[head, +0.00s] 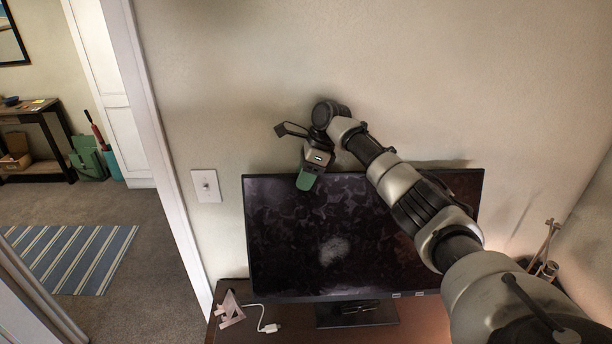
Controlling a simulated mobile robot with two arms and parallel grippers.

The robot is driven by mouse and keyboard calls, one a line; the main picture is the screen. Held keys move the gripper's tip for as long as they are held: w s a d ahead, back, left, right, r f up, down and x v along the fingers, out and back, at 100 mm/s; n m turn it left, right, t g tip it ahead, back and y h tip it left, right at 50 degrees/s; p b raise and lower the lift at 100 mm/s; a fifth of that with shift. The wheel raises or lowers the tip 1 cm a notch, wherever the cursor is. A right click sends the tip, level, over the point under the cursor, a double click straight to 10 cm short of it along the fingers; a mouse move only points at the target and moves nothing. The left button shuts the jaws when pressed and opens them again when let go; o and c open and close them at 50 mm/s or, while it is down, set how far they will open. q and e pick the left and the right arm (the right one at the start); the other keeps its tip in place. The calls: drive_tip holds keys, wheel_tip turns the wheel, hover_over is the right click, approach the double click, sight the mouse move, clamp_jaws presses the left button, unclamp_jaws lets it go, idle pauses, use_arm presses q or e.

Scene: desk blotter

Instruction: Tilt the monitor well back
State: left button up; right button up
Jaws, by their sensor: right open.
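The monitor (345,255) stands on the desk against the wall, its dark screen facing me and looking close to upright. Its black stand foot (358,315) shows below the screen. My right gripper (292,157) is at the monitor's top edge, left of the middle. Its jaws are open, with one finger above the edge and the green-tipped finger overlapping the top of the screen. I cannot tell whether it touches the monitor. My right arm hides part of the screen's right side. My left gripper is not in view.
The brown desk (420,325) holds a pale triangular stand (229,310) and a white cable (268,326) at left. A holder with sticks (545,262) stands at right. The wall (240,100) is close behind the monitor. A light switch (206,186) is on it.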

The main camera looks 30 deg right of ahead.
drive_tip(key=shift+r, duration=0.1)
drive_tip(key=shift+r+b, duration=0.3)
drive_tip(key=shift+b, duration=0.1)
wheel_tip(320, 180, up, 3)
drive_tip(key=shift+r+b, duration=0.1)
drive_tip(key=shift+b, duration=0.95)
drive_tip(key=s+d+r+b, duration=0.2)
drive_tip(key=s+d+r, duration=0.3)
drive_tip(key=s, duration=0.5)
drive_tip(key=shift+a+v, duration=0.2)
drive_tip(key=shift+v, duration=0.85)
drive_tip(key=shift+r, duration=0.1)
